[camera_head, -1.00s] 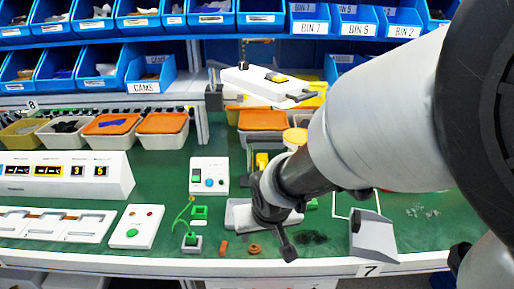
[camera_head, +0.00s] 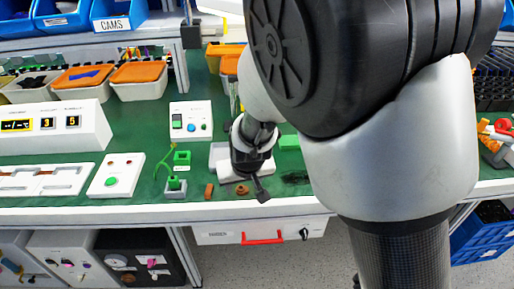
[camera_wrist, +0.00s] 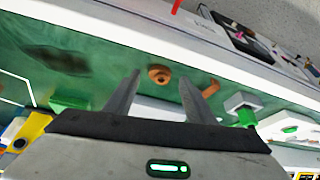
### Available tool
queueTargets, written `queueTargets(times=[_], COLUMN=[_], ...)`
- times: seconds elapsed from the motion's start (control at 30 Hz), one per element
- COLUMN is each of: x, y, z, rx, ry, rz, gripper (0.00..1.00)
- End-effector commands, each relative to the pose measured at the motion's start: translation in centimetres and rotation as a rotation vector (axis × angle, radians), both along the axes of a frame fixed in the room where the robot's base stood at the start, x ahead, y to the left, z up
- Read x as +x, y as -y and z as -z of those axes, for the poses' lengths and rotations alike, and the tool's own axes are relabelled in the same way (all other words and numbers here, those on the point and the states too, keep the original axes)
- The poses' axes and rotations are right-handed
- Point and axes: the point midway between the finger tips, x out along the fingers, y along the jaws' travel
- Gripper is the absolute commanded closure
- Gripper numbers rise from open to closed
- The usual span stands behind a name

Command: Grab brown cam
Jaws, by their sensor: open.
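The brown cam (camera_head: 242,190) is a small round piece with a hole, lying on the green bench top near its front edge. In the wrist view the cam (camera_wrist: 159,72) shows just beyond and between the fingertips. My gripper (camera_head: 263,191) is just right of the cam in the head view, pointing down over the bench. In the wrist view my gripper (camera_wrist: 160,79) has its two fingers apart, with nothing held. How high the fingertips are above the cam is hard to tell.
A green part on a grey base (camera_head: 175,188) stands further left. A white block (camera_head: 220,158) is behind the gripper. The bench's white front edge (camera_head: 120,214) is close.

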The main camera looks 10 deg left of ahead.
Motion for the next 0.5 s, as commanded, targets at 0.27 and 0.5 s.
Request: queueTargets(times=[0.27, 0.5], x=[0.35, 0.33], y=[-0.14, -0.13], z=[0.69, 0.68], rx=[0.0, 0.0], ry=[0.001, 0.001], rz=[0.0, 0.0], gripper=[0.5, 0.89])
